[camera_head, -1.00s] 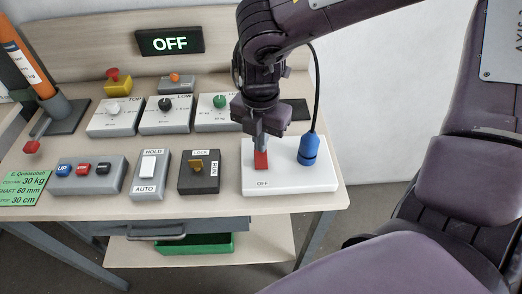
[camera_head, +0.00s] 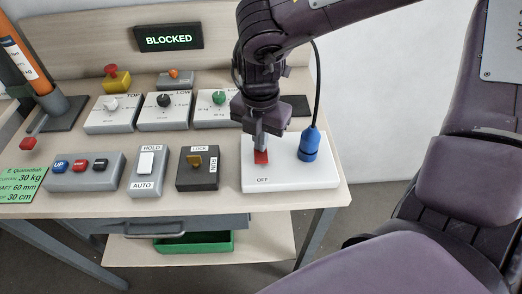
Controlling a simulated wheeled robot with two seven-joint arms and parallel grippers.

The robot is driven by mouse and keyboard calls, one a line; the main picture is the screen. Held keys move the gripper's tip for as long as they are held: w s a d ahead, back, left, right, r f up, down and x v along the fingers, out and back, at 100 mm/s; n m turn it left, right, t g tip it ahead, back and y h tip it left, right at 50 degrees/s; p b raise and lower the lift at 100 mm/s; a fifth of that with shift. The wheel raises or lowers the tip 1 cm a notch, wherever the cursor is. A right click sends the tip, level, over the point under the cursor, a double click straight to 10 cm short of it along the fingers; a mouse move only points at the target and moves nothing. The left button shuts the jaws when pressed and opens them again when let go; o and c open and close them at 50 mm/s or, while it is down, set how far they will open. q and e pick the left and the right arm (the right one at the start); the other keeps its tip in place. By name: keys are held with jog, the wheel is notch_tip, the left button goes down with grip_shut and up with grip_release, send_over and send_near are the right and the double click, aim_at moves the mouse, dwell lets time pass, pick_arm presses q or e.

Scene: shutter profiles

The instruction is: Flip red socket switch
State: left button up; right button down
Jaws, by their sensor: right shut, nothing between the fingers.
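The red socket switch (camera_head: 261,157) is set in a white socket block (camera_head: 290,180) at the right of the table, with "OFF" printed near its front edge. My right gripper (camera_head: 260,146) is shut and empty, pointing down with its fingertips at the top of the switch. They appear to touch it, and they hide its rear part. A blue plug (camera_head: 309,146) with a black cable stands in the block to the right of the switch. A display (camera_head: 169,38) at the back reads "BLOCKED". My left gripper is not in view.
A black box with a yellow LOCK/RUN key (camera_head: 196,162), a HOLD/AUTO switch (camera_head: 147,163) and a button box (camera_head: 82,164) stand to the left. Several knob boxes (camera_head: 165,110) stand behind. The table's right edge lies just past the white block.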

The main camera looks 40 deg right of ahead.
notch_tip(320, 180, up, 7)
jog(key=p, duration=0.4)
dwell(0.4)
dwell(0.5)
